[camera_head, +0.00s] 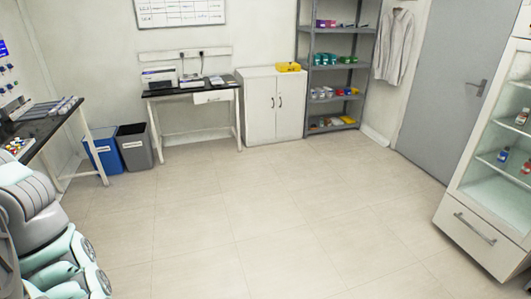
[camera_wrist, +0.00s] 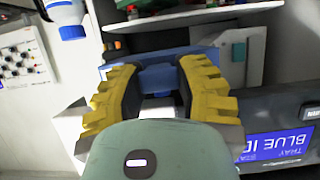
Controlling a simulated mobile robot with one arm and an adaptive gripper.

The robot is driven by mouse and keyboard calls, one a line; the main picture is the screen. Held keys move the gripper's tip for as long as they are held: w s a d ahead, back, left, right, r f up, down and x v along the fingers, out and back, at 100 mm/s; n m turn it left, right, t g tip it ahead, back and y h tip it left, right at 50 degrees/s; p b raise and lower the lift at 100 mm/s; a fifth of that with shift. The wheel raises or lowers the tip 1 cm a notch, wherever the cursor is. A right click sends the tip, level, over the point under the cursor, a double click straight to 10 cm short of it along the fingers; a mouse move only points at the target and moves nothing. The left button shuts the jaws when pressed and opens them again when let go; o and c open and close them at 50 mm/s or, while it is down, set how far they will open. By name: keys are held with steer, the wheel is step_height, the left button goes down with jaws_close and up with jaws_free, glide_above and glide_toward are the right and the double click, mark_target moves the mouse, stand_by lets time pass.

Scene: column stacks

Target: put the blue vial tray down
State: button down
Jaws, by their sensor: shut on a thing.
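In the wrist view, my gripper (camera_wrist: 163,85) has its yellow ribbed fingers on either side of a blue piece, which I take to be the blue vial tray (camera_wrist: 160,76). The fingers are shut on it. Only part of the tray shows between and beyond the fingers; the rest is hidden, and I cannot tell whether it touches anything below. The gripper and tray do not show in the head view, where only part of my arm is at the lower left.
In the wrist view, a dark device with a blue screen (camera_wrist: 275,147) reading "TRAY BLUE" upside down is close on the right. A white bottle with a blue cap (camera_wrist: 68,12) is at upper left. In the head view, a black-topped bench (camera_head: 38,143) stands at left; the middle floor is clear.

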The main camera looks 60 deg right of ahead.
steer(key=a+p, duration=0.1)
steer(key=a, duration=0.1)
steer(key=s+a+p, duration=0.1)
steer(key=a, duration=0.1)
steer(key=s+a, duration=0.1)
steer(key=a, duration=0.1)
steer(key=shift+s+r+p, duration=0.1)
steer(key=shift+s+p, duration=0.15)
steer(key=shift+p, duration=0.15)
steer(key=shift+a+f, duration=0.1)
steer(key=shift+f, duration=0.25)
step_height(320, 180, down, 8)
steer(key=shift+r+p, duration=0.1)
steer(key=shift+p, duration=1.1)
steer(key=shift+a+f+p, duration=0.1)
steer(key=shift+f+p, duration=0.75)
steer(key=shift+f, duration=0.8)
steer(key=c, duration=0.6)
jaws_free()
steer(key=shift+c, duration=0.2)
steer(key=shift+s, duration=0.1)
